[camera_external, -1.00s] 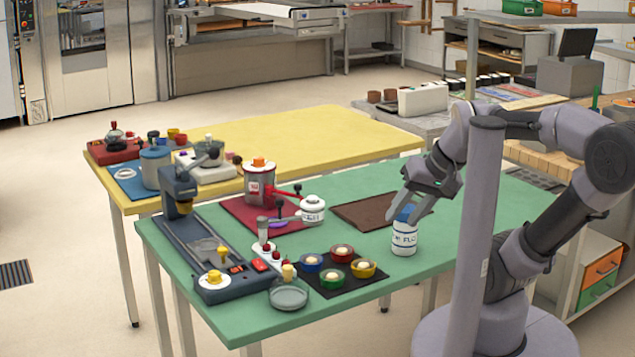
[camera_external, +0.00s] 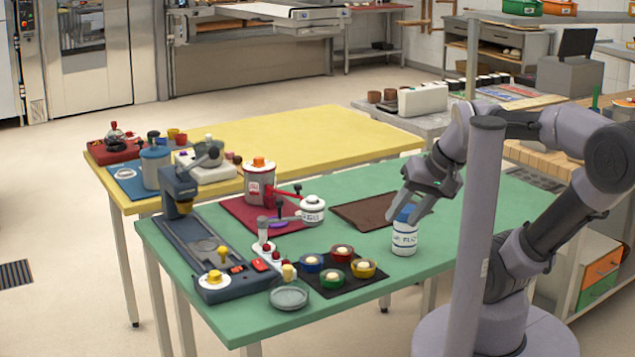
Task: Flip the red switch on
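A small red switch (camera_external: 260,265) sits near the front right end of the dark blue-grey machine (camera_external: 228,286) at the left of the green table (camera_external: 375,303). I cannot tell its on or off position at this size. My gripper (camera_external: 408,209) points down at the right part of the table, well away from the switch. Its fingers are on either side of the blue cap of a white bottle (camera_external: 405,241), which stands upright. I cannot tell whether they touch the cap or are spread around it.
A black mat (camera_external: 352,289) with several coloured bowls and a grey dish (camera_external: 289,297) lie right of the machine. A small lever stand (camera_external: 264,243) with red knobs is beside the switch. A red-handled canister (camera_external: 258,186) stands behind. A brown board (camera_external: 368,211) lies flat nearby.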

